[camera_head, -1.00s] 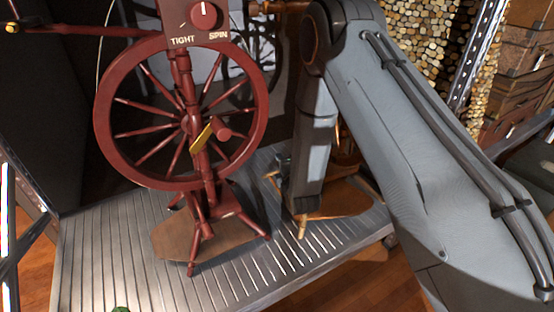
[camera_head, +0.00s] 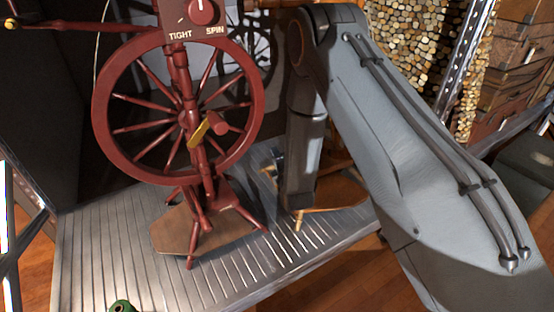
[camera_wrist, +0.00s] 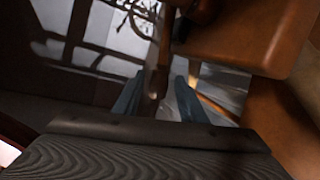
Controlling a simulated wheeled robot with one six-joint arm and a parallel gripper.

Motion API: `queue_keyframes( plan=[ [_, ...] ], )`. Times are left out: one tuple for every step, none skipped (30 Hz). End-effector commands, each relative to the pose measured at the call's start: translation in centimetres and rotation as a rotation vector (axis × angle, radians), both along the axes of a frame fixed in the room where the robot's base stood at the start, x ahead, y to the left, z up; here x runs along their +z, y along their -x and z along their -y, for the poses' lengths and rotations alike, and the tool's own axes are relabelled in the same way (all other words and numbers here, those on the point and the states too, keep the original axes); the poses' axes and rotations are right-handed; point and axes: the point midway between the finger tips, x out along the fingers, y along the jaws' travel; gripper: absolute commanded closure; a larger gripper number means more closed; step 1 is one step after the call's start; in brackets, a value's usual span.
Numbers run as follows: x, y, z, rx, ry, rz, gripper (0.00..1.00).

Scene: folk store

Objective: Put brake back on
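A dark red spinning wheel (camera_head: 104,100) stands upright on a ribbed metal platform in the head view. Its panel (camera_head: 196,19) reads TIGHT and SPIN and carries a red knob (camera_head: 205,11) with a white mark. A yellow flat piece (camera_head: 198,134) sits tilted at the wheel's hub beside a red peg (camera_head: 219,122). I cannot tell which part is the brake. In the wrist view my gripper (camera_wrist: 160,95) has two blue-grey fingers spread apart. A brown wooden post (camera_wrist: 156,78) shows between or just beyond them; contact is unclear. In the head view my gripper is mostly hidden behind my arm.
The ribbed platform (camera_head: 95,255) is mostly bare at its front left. A green spool (camera_head: 122,306) lies at the bottom edge. Stacked boxes (camera_head: 508,65) and cut logs (camera_head: 425,40) stand at the back right. A brown wooden block (camera_wrist: 245,35) is close in the wrist view.

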Motion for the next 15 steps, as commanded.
queue_keyframes(
  plan=[
    [0.0, 0.0, 0.0, 0.0, 0.0, 0.001, 0.62],
    [0.0, 0.0, 0.0, 0.0, 0.0, 0.001, 0.62],
    [0.1, 0.0, 0.0, 0.0, 0.0, 0.001, 0.62],
    [0.1, 0.0, 0.0, 0.0, 0.0, 0.001, 0.62],
    [0.1, 0.0, 0.0, 0.0, -0.001, 0.001, 0.62],
    [0.1, 0.1, 0.0, 0.0, -0.001, 0.001, 0.62],
    [0.2, 0.3, 0.0, 0.0, -0.001, 0.001, 0.62],
    [0.2, 0.5, 0.1, 0.0, -0.001, 0.0, 0.62],
    [0.3, 0.9, 0.2, 0.001, 0.0, -0.001, 0.62],
    [0.4, 1.3, 0.2, 0.001, 0.0, -0.001, 0.62],
    [0.6, 1.7, 0.3, 0.001, 0.0, -0.001, 0.62],
    [0.7, 2.3, 0.5, 0.0, 0.0, -0.002, 0.62],
    [0.9, 2.8, 0.6, 0.0, 0.0, -0.002, 0.62],
    [1.0, 3.3, 0.6, 0.001, 0.0, -0.001, 0.62],
    [1.1, 4.0, 0.8, 0.0, 0.0, -0.002, 0.62]
  ],
)
